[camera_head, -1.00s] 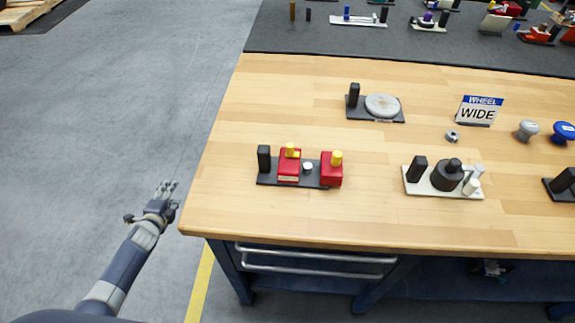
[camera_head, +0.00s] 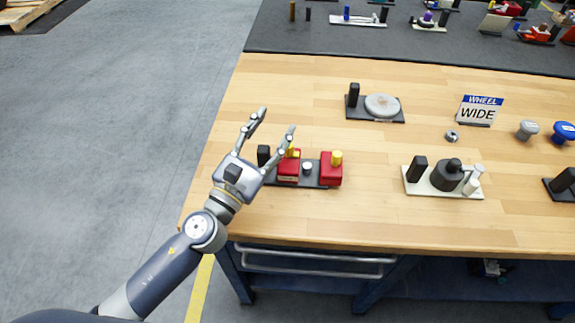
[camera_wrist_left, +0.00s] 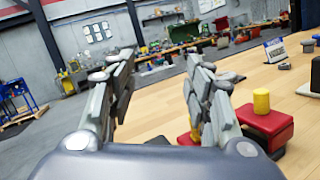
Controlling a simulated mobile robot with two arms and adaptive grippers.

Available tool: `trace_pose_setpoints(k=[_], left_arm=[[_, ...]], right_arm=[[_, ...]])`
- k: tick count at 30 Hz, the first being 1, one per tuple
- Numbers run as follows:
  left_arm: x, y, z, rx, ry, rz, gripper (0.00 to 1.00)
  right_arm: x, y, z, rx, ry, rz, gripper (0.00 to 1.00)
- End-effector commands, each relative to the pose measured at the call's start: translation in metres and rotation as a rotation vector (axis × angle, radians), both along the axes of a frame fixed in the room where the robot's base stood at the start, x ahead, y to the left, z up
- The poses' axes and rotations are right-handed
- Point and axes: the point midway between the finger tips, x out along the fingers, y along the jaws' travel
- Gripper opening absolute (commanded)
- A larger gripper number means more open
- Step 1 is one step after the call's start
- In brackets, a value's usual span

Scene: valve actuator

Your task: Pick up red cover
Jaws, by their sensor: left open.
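Two red block-shaped covers with yellow knobs stand on a dark base plate (camera_head: 311,181) on the wooden table. The left red cover (camera_head: 288,173) is partly hidden behind my left gripper's finger. The right red cover (camera_head: 331,172) is in full view; it also shows in the left wrist view (camera_wrist_left: 264,125) at the right. A white knob (camera_head: 307,168) stands between them. My left gripper (camera_head: 277,122) is open and empty, above the table's left part, beside and over the left end of the plate. Its fingers also show in the left wrist view (camera_wrist_left: 165,85). My right gripper is not in view.
A black post (camera_head: 263,154) stands at the plate's left end. Behind is a grey disc (camera_head: 382,105) on a black plate. A white plate (camera_head: 418,185) with a black part is to the right. The WHEEL WIDE sign (camera_head: 479,110) stands farther right. The table's front left is bare.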

Motion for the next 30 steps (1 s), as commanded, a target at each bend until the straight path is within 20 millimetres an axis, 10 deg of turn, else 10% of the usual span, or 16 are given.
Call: trace_pose_setpoints(k=[16,30], left_arm=[[-0.107,0.021,-0.054,-0.275,0.276,0.348,0.47],[-0.062,0.025,-0.057,-0.292,0.293,0.379,0.47]], right_arm=[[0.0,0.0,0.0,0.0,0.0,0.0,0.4],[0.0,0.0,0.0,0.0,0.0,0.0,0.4]])
